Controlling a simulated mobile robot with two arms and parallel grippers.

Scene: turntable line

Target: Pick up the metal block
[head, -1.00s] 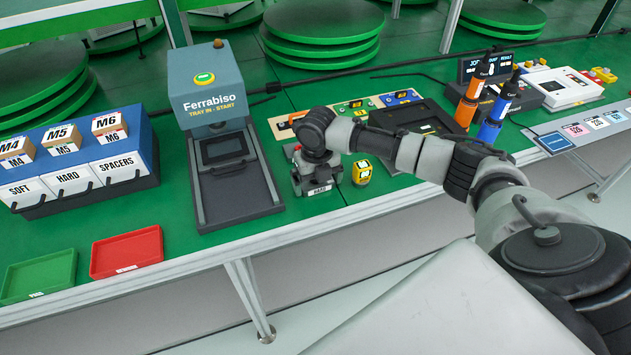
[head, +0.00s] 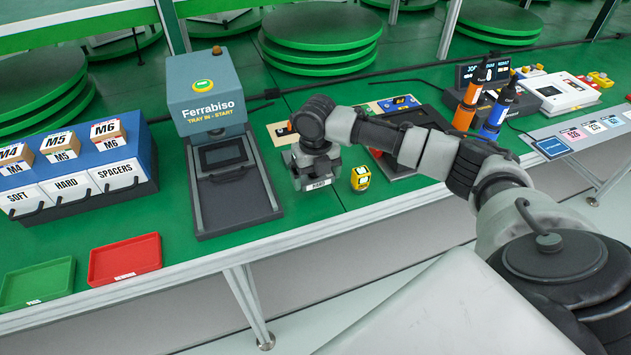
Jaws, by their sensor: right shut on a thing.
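The metal block (head: 318,183) is a small grey block with a white label reading HARD on its front, in the head view just right of the Ferrabiso machine. My right gripper (head: 316,165) points down over it and is shut on it. The wrist hides the block's top and most of the fingers. The block looks slightly raised, but I cannot tell how far it is clear of the green table. My left gripper is not in view.
A yellow tape measure (head: 360,178) stands close to the block's right. The Ferrabiso machine (head: 236,195) is at its left. Red (head: 125,260) and green (head: 37,284) trays lie front left. Orange (head: 466,108) and blue (head: 493,118) tools stand right. Open green table lies between.

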